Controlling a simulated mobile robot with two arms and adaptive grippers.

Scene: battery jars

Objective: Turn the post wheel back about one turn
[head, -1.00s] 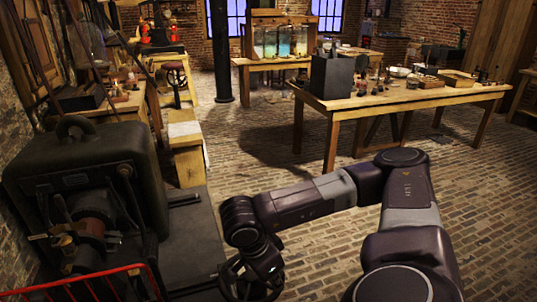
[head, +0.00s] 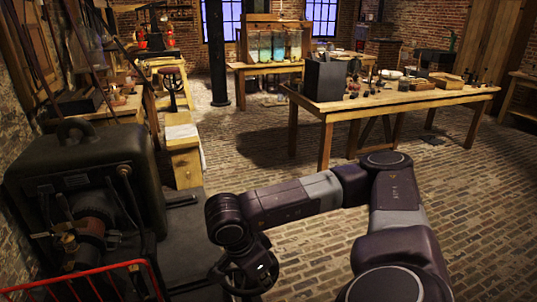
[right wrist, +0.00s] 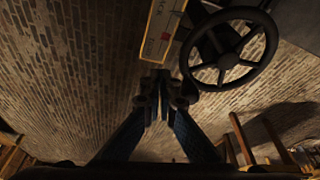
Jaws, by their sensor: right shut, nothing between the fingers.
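The post wheel is a dark spoked handwheel (head: 240,281) low in the head view, partly covered by my right wrist. In the right wrist view the wheel (right wrist: 256,67) shows at the upper right, its rim and spokes clear. My right gripper (right wrist: 161,78) is shut and empty. In the wrist view its fingertips appear just left of the rim; whether they touch it, I cannot tell. In the head view the fingers are hard to make out against the dark wheel. My left gripper is not in view.
A dark green machine (head: 85,170) stands at the left behind a red railing (head: 75,283). A yellow-edged plate (right wrist: 160,35) lies beside the wheel in the wrist view. A wooden table (head: 400,103) with jars and trays stands at the back right. Brick floor between is open.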

